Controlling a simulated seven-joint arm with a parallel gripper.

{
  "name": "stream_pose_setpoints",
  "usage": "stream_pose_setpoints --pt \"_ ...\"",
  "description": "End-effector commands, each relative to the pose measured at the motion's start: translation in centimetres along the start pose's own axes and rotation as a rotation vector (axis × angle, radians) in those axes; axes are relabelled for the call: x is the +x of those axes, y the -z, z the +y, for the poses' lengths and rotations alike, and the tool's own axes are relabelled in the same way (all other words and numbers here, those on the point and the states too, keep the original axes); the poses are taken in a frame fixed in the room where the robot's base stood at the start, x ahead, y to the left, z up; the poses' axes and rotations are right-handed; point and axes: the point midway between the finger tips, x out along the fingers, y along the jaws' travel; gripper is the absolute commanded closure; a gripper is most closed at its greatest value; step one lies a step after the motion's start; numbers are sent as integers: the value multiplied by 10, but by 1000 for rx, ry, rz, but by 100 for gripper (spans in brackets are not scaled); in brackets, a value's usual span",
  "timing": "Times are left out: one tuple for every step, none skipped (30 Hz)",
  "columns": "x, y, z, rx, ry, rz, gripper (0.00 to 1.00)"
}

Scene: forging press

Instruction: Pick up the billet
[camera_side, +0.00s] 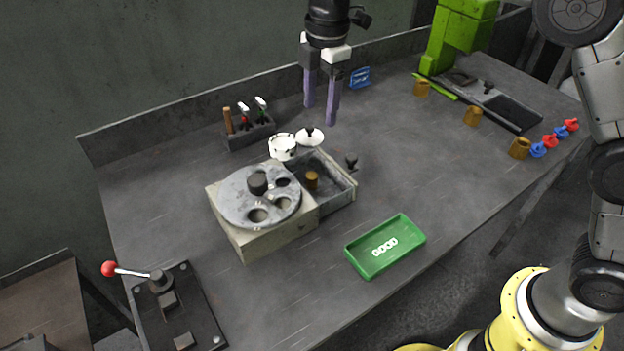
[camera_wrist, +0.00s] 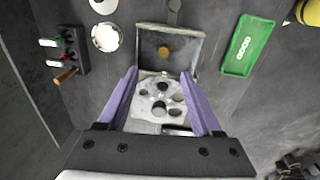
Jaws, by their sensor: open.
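A short brown cylinder, which looks like the billet (camera_side: 311,180), stands in the open grey tray (camera_side: 341,197) beside the round plate with holes. In the wrist view the billet (camera_wrist: 164,50) shows inside the tray, ahead of my fingertips. My gripper (camera_side: 320,112) points down with its two purple fingers apart and nothing between them. It hangs above the table, behind the tray in the side view. In the wrist view its fingers (camera_wrist: 160,72) frame the holed plate below.
The holed plate (camera_side: 240,201) tops a box with a dark knob. A green tray (camera_side: 365,262), a white cup (camera_side: 283,148) and a tool rack (camera_side: 251,135) stand nearby. More brown cylinders (camera_side: 472,116) stand at right near the green press (camera_side: 458,40).

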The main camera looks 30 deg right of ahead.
Motion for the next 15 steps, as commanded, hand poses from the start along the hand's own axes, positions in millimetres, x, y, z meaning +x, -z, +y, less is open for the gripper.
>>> stream_pose_setpoints --pt "15 7 1 -12 25 -7 33" --pt "22 9 0 -17 37 -10 33" --pt "29 12 -1 -23 52 -15 33" --pt "33 14 -2 -26 59 -17 33" --pt "36 16 -3 -30 64 -19 33" --pt "41 17 -4 -33 69 -20 33" --pt "44 18 -4 -35 71 -21 33" --pt "46 19 -5 -36 70 -20 33" --pt "51 18 -5 -35 69 -20 33" --pt "56 18 -6 -35 71 -20 33" --pt "62 18 -6 -35 71 -20 33" --pt "70 17 -7 -34 72 -21 33" --pt "76 17 -7 -34 71 -21 33" --pt "82 17 -8 -34 71 -21 33" --pt "89 17 -8 -34 70 -20 33"
